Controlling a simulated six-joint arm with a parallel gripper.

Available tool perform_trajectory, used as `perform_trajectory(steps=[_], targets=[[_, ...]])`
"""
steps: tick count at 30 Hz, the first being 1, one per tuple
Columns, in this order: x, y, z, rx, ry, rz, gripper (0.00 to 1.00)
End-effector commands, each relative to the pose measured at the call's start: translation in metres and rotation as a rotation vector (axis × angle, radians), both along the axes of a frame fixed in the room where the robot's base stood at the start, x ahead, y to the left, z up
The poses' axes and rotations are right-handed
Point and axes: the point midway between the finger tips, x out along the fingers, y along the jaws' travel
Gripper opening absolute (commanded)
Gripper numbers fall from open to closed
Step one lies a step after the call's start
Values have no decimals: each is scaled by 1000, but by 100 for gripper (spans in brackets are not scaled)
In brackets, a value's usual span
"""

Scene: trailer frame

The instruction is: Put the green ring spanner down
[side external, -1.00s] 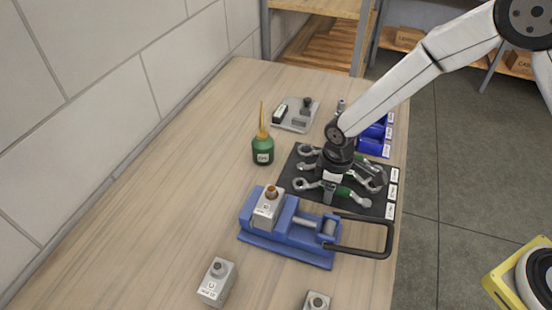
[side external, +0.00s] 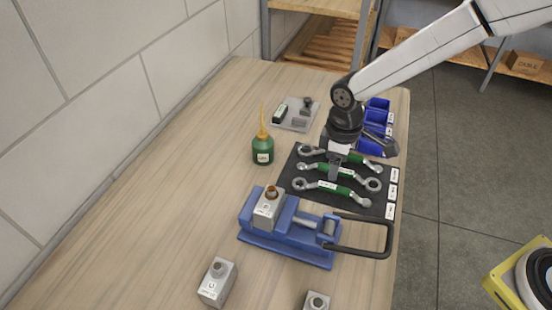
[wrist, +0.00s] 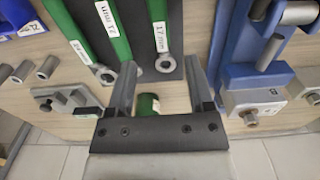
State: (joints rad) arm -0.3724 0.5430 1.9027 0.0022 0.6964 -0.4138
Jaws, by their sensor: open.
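Three green-handled ring spanners lie side by side on a dark mat (side external: 376,208): a front one (side external: 335,187), a middle one (side external: 345,172) and a back one (side external: 362,159). In the wrist view, the spanner nearest the blue vise reads 17 mm (wrist: 158,30); the other two (wrist: 112,30) (wrist: 72,40) are to its left. My gripper (side external: 335,170) is above the mat and covers parts of the middle and back spanners. In the wrist view, my gripper (wrist: 160,70) has its fingers apart with nothing held between them.
A blue vise (side external: 285,235) holding a metal block stands just in front of the mat. A green oil can (side external: 263,150) stands left of the mat. Blue bins (side external: 376,125) and a grey tray (side external: 296,117) are behind. Two metal blocks stand at the front. The table's left side is clear.

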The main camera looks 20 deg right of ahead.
Motion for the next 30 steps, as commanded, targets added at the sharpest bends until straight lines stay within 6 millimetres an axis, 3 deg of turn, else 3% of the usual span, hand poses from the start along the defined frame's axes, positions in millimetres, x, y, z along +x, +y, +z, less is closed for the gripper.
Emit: perform_trajectory(steps=[3,10,30], targets=[[1,0,17,1,-3,0,67],[0,0,36,0,-1,0,67],[0,-1,39,0,0,-2,67]])
